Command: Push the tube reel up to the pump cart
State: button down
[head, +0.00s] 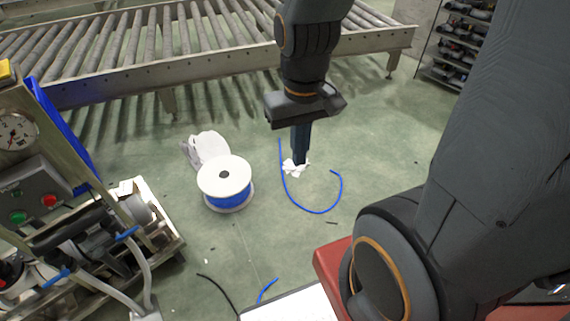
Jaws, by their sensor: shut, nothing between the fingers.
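The tube reel (224,174) stands upright on the green floor. It has white flanges, a dark centre hole and blue tube wound between them. The pump cart (95,235) is at the left, with a gauge, a control box with red and green buttons, hoses and a metal frame. A gap of bare floor lies between reel and cart. My gripper (300,160) is shut and points down, to the right of the reel and apart from it. Its tips are close to a crumpled white scrap (295,168); I cannot tell whether they touch it.
A loose blue tube (318,212) curves on the floor below my gripper. White cloth-like gloves (207,147) lie right behind the reel. A black cable (215,290) and a short blue piece (267,290) lie in front. A roller conveyor (160,65) crosses the back; a shelf (458,45) stands back right.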

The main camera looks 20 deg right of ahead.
aim_at(226, 183)
jog(key=u, duration=0.5)
jog(key=k, duration=0.15)
jog(key=z, duration=1.55)
jog(key=i, duration=1.4)
jog(key=u, duration=1.1)
jog(key=i, duration=0.55)
jog(key=u, duration=0.65)
